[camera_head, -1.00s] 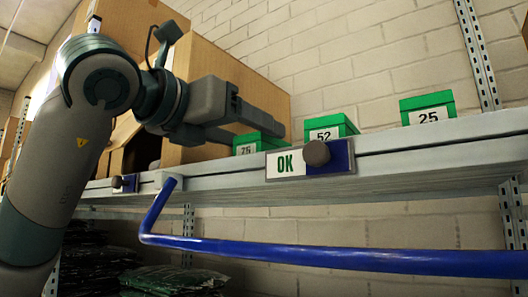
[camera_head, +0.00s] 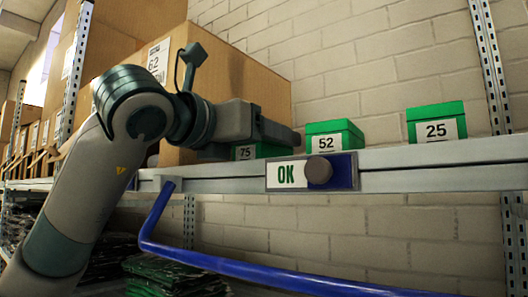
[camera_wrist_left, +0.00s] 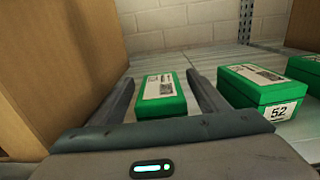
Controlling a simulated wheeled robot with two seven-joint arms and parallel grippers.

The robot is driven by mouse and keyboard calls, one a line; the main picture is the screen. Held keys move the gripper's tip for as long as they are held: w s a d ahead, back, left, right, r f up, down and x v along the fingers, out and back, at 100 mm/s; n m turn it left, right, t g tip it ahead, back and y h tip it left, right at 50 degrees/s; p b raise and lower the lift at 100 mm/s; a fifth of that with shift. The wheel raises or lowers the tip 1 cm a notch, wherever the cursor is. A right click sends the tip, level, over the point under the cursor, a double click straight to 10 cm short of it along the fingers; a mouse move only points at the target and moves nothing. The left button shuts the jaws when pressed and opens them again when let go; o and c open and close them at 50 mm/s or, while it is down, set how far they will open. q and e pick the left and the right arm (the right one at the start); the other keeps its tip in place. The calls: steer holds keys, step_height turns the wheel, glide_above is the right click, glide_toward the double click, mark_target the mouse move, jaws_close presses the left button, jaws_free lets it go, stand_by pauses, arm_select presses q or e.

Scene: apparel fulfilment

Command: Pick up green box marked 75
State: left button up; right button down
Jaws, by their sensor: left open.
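The green box marked 75 (camera_head: 262,150) stands on the shelf and is partly hidden behind my left gripper (camera_head: 290,137) in the head view. In the left wrist view the green box (camera_wrist_left: 160,97) with a white label on top lies between the two fingers of my left gripper (camera_wrist_left: 160,88). The fingers are open, one on each side, with a small gap showing beside the box. My right gripper is not in view.
Green boxes marked 52 (camera_head: 334,138) and 25 (camera_head: 436,122) stand to the right on the shelf (camera_head: 430,154). A large cardboard box (camera_head: 235,75) stands close on the left. An OK sign with a knob (camera_head: 312,173) and a blue bar (camera_head: 250,268) are in front.

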arm_select(q)
steer(key=c, duration=1.1)
steer(key=shift+c, duration=0.2)
steer(key=shift+r+b, duration=0.6)
steer(key=shift+r, duration=0.05)
step_height(320, 180, up, 3)
steer(key=shift+s+f+b, duration=0.1)
steer(key=shift+s+b, duration=0.05)
steer(key=shift+b, duration=0.85)
steer(key=s+a+r+b, duration=0.1)
steer(key=s+r+b, duration=0.4)
steer(key=s, duration=0.6)
steer(key=shift+s+a+r, duration=0.15)
steer(key=shift+a+r, duration=0.05)
steer(key=shift+r, duration=0.8)
